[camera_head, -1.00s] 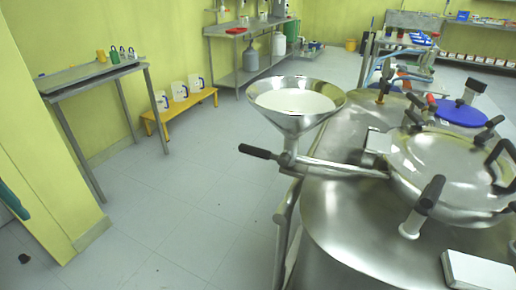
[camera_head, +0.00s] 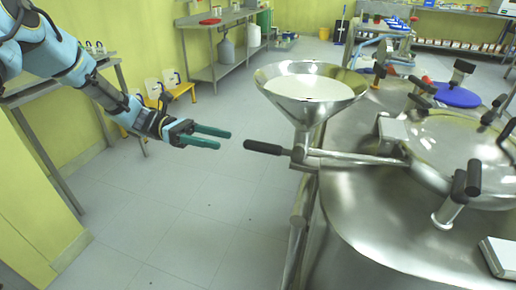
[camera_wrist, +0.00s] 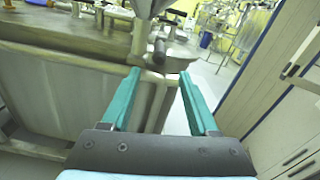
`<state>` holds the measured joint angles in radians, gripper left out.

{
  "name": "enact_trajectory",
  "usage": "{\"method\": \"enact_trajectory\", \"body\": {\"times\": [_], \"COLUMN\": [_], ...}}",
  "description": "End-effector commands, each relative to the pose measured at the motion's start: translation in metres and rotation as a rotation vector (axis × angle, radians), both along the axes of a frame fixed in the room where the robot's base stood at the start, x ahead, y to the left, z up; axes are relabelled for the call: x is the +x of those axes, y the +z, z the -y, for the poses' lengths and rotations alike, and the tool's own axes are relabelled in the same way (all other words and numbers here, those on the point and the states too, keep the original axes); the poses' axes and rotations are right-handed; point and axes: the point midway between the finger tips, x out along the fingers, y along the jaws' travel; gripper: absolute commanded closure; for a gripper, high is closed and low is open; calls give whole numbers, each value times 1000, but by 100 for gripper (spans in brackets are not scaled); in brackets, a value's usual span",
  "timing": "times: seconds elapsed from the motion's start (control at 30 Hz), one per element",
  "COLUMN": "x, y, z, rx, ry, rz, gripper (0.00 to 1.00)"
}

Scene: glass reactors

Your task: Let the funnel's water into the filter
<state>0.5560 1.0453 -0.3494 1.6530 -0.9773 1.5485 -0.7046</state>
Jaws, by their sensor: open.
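The steel funnel (camera_head: 311,112) stands at the near left edge of the big steel vessel, with pale liquid (camera_head: 308,87) in its bowl. A valve handle with a black grip (camera_head: 263,147) sticks out to the left from the pipe below the bowl. My gripper (camera_head: 222,138) is open and empty, with green fingers, left of the black grip and apart from it. In the wrist view my gripper (camera_wrist: 157,92) points toward the funnel's stem (camera_wrist: 140,40), and a dark handle end (camera_wrist: 159,50) shows beyond the fingertips. The filter (camera_head: 330,220) appears to be the steel vessel under the funnel.
A domed lid (camera_head: 460,150) with black-handled clamps covers the vessel top. A white box (camera_head: 503,256) lies at its right. The floor (camera_head: 190,220) between is clear.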

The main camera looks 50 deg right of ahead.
Motion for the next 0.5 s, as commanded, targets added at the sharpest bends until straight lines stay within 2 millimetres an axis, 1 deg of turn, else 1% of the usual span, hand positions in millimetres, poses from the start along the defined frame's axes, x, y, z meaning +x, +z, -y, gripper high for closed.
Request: {"method": "enact_trajectory", "body": {"times": [0.17, 0.5], "x": [-16, -74], "y": [3, 3], "z": [8, 26], "rx": [-1, -1], "ry": [-4, -5], "rz": [-23, -18], "gripper": [39, 39]}}
